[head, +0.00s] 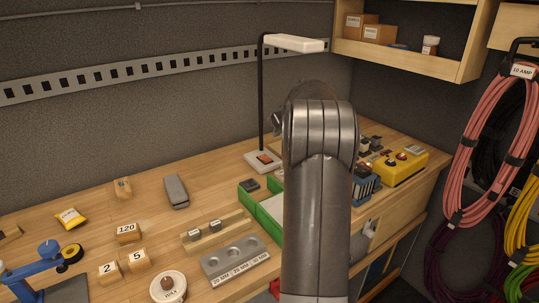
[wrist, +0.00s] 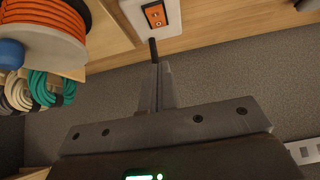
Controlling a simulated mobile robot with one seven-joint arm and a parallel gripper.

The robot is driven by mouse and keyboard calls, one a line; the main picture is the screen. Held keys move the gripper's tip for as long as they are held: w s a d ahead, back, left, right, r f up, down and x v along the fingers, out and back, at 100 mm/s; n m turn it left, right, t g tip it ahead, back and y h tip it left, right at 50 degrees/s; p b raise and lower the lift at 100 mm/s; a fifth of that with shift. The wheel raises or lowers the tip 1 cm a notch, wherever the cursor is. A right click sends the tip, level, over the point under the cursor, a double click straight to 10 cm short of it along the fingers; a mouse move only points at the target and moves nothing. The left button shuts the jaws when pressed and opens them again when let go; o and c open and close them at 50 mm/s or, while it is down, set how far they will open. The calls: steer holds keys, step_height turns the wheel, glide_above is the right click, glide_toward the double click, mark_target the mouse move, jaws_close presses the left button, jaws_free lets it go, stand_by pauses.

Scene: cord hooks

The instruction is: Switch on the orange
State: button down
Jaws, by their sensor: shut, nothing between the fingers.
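An orange rocker switch (wrist: 154,15) sits on the pale base plate (wrist: 172,27) of a desk lamp, at the top of the wrist view. In the head view the same base (head: 250,158) and switch (head: 265,158) are on the bench at the foot of the lamp's black post (head: 261,95). My gripper (wrist: 160,68) is shut and empty, its fingertips just below the base in the wrist picture, beside the dark post. I see no contact with the switch. In the head view my arm hides the gripper.
The lamp's white head (head: 294,43) overhangs the bench. A green bin (head: 247,200) and a yellow control box (head: 403,168) stand near my arm. The wrist view shows an orange cord coil (wrist: 45,35) at left. Numbered blocks lie at front left.

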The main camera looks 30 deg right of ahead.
glide_above(267, 159)
steer(key=s, duration=0.1)
step_height(267, 159, down, 8)
steer(key=shift+s+r, duration=0.1)
step_height(267, 159, down, 3)
steer(key=shift+s+f, duration=0.1)
steer(key=shift+f, duration=0.05)
steer(key=shift+s+d+f, duration=0.1)
steer(key=shift+f, duration=0.35)
steer(key=shift+s+f, duration=0.15)
steer(key=shift+f, duration=0.3)
steer(key=shift+r, duration=0.1)
steer(key=shift+r, duration=0.75)
